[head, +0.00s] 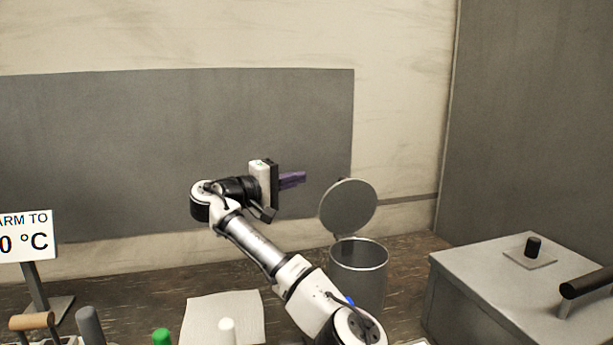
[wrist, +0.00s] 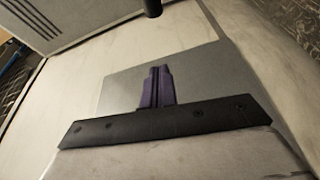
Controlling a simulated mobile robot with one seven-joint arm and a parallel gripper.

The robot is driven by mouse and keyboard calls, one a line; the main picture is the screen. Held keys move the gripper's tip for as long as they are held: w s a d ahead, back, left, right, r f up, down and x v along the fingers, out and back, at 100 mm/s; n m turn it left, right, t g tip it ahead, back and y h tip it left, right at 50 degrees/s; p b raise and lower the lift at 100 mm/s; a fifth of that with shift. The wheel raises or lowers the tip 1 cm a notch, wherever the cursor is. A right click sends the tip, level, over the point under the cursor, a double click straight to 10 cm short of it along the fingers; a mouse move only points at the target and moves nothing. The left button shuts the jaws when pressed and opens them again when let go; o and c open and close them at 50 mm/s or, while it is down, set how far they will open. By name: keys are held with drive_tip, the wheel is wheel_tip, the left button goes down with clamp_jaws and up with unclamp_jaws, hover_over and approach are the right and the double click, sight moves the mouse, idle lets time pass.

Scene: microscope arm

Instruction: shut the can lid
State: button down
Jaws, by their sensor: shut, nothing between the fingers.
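The can (head: 359,268) is a grey metal cylinder standing on the dark table, right of centre in the head view. Its round grey lid (head: 347,207) stands raised and tilted back above the can's left rear rim, so the can's mouth is open. My gripper (head: 303,179) has purple fingers and is in the air to the left of the lid, a little higher than its middle, apart from it in the picture. The fingers are shut and empty, and they also show in the wrist view (wrist: 158,86). The can's lower left part is hidden behind my arm. I cannot make out the can in the wrist view.
A large grey box (head: 480,295) with a black knob and a black handle (head: 588,283) stands to the right. A sign (head: 27,236) stands at the left. A pale sheet (head: 224,316) and several upright items, one with a green top (head: 161,337), are at the front left.

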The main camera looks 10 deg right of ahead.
sight(345, 202)
drive_tip(key=s+d+p, duration=0.1)
drive_tip(key=d+p, duration=0.3)
drive_tip(key=d, duration=0.4)
drive_tip(key=shift+d, duration=0.2)
drive_tip(key=shift+f, duration=0.15)
idle(0.4)
